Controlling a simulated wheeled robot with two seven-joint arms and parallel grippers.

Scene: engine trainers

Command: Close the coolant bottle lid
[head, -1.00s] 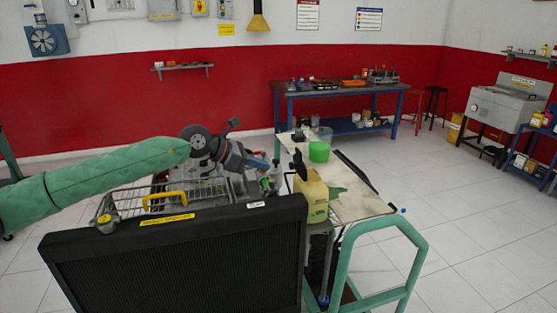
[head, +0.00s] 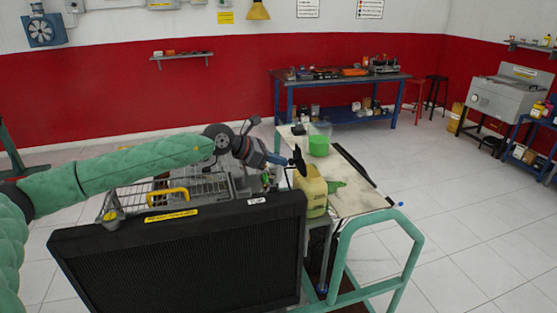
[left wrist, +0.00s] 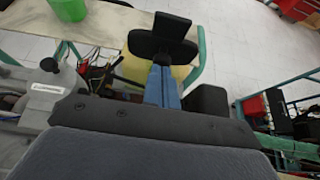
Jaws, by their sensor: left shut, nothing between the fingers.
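The coolant bottle is a pale yellow jug (head: 312,192) standing upright on the near left part of the worktop. Its black lid (head: 298,160) stands up above the bottle's top and looks open. My left gripper (head: 284,161) is shut and empty, just left of the lid, its tips pointing right toward it. In the left wrist view, the blue shut fingers (left wrist: 162,80) lie in front of the yellow bottle (left wrist: 183,74). A black shape, seemingly the lid (left wrist: 163,38), shows at their far end; I cannot tell whether they touch. My right gripper is not in view.
A black radiator (head: 180,255) stands in front, with a wire rack and engine parts behind it. A green container (head: 319,145) sits farther back on the worktop (head: 355,201). A green tube frame (head: 410,240) borders the right side. Open floor lies beyond.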

